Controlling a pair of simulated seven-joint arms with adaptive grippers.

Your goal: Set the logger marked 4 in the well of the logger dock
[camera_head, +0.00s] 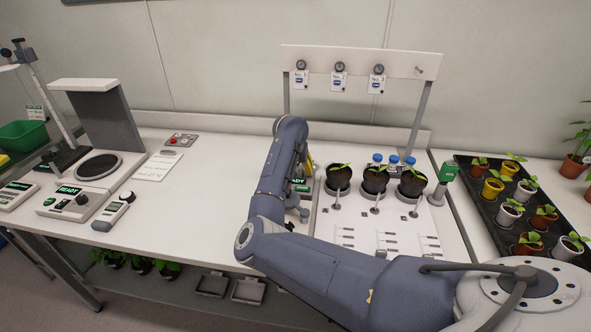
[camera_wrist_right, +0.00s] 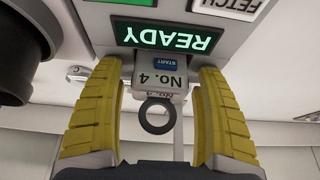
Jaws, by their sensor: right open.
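The logger marked No. 4 (camera_wrist_right: 160,80), a small white tag with a blue START mark and a dark ring (camera_wrist_right: 157,115), shows upside down in the right wrist view. It is right by the logger dock (camera_wrist_right: 108,38), below its lit READY display (camera_wrist_right: 167,37); how deep it sits in the well I cannot tell. My right gripper (camera_wrist_right: 158,122) is open, its yellow fingers on either side of the logger with gaps to it. In the head view my right arm hides the logger and most of the dock, leaving part of its READY display (camera_head: 298,181). My left gripper is out of view.
Several tags hang from a rack (camera_head: 350,60) with an empty right peg (camera_head: 419,70). Potted seedlings (camera_head: 375,180) stand right of my arm, with a dark plant tray (camera_head: 478,215) beyond. The bench between (camera_head: 205,205) is clear.

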